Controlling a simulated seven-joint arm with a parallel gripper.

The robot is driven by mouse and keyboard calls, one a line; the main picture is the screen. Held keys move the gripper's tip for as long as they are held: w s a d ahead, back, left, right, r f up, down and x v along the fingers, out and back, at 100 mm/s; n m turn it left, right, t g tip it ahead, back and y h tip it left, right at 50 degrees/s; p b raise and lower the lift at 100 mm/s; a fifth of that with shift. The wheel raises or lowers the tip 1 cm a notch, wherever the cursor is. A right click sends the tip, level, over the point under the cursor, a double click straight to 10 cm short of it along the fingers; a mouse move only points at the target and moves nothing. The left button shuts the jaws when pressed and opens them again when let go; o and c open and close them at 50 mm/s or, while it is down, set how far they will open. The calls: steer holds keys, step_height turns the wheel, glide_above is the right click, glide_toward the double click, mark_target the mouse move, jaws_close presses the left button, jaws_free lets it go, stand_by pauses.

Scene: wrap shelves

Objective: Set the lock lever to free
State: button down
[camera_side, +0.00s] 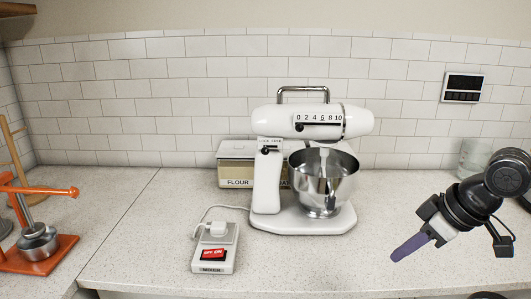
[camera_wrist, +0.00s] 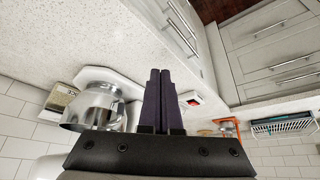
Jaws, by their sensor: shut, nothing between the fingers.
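The white stand mixer (camera_side: 265,190) stands on the counter in the side view. Its lock lever (camera_side: 267,150) is a small dark handle on the upper part of the column, under a small label whose setting is too small to read surely. A steel bowl (camera_side: 322,180) sits on the mixer's base. My gripper (camera_side: 398,255) is at the right of the side view, shut and empty, apart from the mixer and right of the bowl. In the wrist view its two dark fingers (camera_wrist: 158,100) lie together. The lever is not visible in the wrist view.
A switch box (camera_side: 211,263) with a red switch and a plug stands left of the mixer base. Flour canisters (camera_side: 238,172) stand behind it. An orange press (camera_side: 50,245) is at far left. A glass jar (camera_side: 473,157) is at back right.

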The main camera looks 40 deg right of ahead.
steer(key=c, duration=1.4)
jaws_free()
steer(key=shift+o, duration=1.3)
steer(key=shift+s+f+n, duration=0.1)
steer(key=shift+n, duration=0.2)
steer(key=o, duration=0.4)
steer(key=d+n, duration=0.1)
steer(key=d+n+h, duration=0.1)
steer(key=d, duration=0.1)
steer(key=d+r+n+g+h, duration=0.1)
steer(key=shift+s+d, duration=0.2)
steer(key=shift+s, duration=0.2)
steer(key=w+d+r+n+g+h, duration=0.1)
steer(key=w+d+r+n+h, duration=0.75)
steer(key=w+n, duration=0.35)
steer(key=w+a+r+n+t+h, duration=0.3)
steer(key=w+a+n+h, duration=0.15)
steer(key=w, duration=0.35)
steer(key=n+t+y, duration=0.2)
steer(key=n+t, duration=0.4)
steer(key=n, duration=0.3)
glide_toward(265, 153)
steer(key=x, duration=1)
steer(key=shift+w+d, duration=0.25)
